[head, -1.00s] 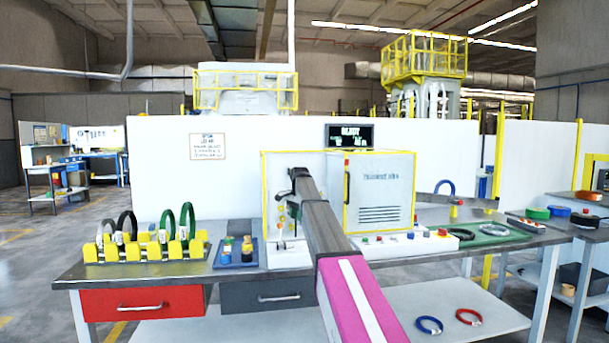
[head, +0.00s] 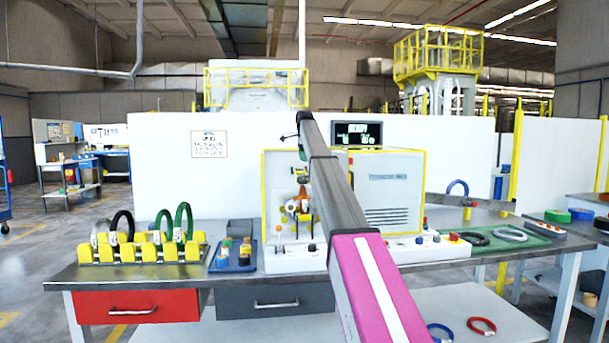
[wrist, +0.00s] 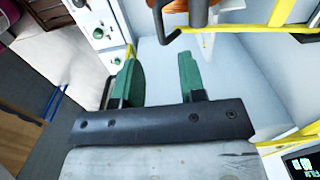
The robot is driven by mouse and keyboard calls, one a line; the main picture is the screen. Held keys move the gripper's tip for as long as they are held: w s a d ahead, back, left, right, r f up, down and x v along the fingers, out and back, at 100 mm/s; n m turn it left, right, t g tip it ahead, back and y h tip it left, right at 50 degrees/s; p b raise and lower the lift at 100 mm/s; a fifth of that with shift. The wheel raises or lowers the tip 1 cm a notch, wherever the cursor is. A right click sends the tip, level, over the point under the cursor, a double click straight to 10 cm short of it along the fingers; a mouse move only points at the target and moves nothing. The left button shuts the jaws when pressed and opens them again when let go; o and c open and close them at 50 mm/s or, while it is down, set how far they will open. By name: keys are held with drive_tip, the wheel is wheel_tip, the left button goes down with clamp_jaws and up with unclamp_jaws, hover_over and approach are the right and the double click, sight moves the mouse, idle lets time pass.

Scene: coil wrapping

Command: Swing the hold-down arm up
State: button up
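My gripper (wrist: 161,78) is open in the wrist view, with its two green finger pads apart and nothing between them. In the head view it shows small and dark (head: 291,136) at the far end of my arm, above the wrapping machine's bay. A black bent bar (wrist: 160,22), which looks like the hold-down arm, sits just beyond the fingertips, not touching them. An orange coil (wrist: 198,12) is partly cut off at the top edge. In the head view the orange parts (head: 300,205) are in the bay. My arm hides part of the machine.
A yellow frame (head: 264,190) surrounds the bay, beside a white cabinet (head: 398,190). A control panel with buttons (wrist: 98,32) is at upper left in the wrist view. On the bench stand a yellow coil rack (head: 120,252) and a blue tray (head: 232,262).

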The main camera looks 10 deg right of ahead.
wheel_tip(320, 180, down, 8)
drive_tip(key=shift+w+r, duration=0.15)
clamp_jaws()
